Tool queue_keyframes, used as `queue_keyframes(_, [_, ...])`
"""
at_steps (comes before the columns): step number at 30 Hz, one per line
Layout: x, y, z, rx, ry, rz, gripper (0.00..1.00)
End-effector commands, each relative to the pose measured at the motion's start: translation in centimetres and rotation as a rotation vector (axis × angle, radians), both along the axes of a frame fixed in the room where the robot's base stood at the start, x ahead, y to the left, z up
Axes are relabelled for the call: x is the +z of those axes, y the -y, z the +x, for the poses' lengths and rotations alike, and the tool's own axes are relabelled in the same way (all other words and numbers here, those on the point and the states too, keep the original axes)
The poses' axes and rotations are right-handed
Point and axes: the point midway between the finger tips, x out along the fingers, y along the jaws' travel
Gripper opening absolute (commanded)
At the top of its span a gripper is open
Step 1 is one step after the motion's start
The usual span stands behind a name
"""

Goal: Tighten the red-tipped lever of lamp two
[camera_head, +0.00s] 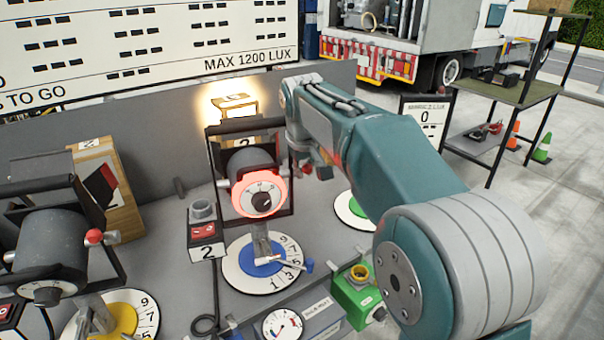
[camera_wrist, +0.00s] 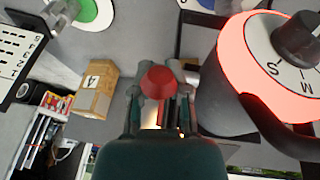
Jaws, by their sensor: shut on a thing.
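Lamp two (camera_head: 252,180), a dark cylinder with a glowing red ring and a black knob on its face, stands on a blue-centred dial (camera_head: 262,256). Its face also shows large at the right of the wrist view (camera_wrist: 262,75). The red-tipped lever (camera_wrist: 158,82) shows in the wrist view, with its red knob between the fingers of my gripper (camera_wrist: 160,112). My gripper is shut on the lever, beside the lamp's housing. In the head view my gripper (camera_head: 316,165) is at the lamp's right side, and my arm partly hides it. The lever's angle is unclear.
Another lamp (camera_head: 52,245) with a red lever knob (camera_head: 94,236) stands at the left. A box marked 2 (camera_head: 203,235), a green box (camera_head: 358,296) and a gauge (camera_head: 283,325) are on the grey bench. A grey wall (camera_head: 150,125) rises behind.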

Motion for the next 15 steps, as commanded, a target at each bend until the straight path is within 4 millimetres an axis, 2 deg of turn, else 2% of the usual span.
queue_keyframes(15, [0.65, 0.45, 0.05, -0.004, -0.042, -0.021, 0.00])
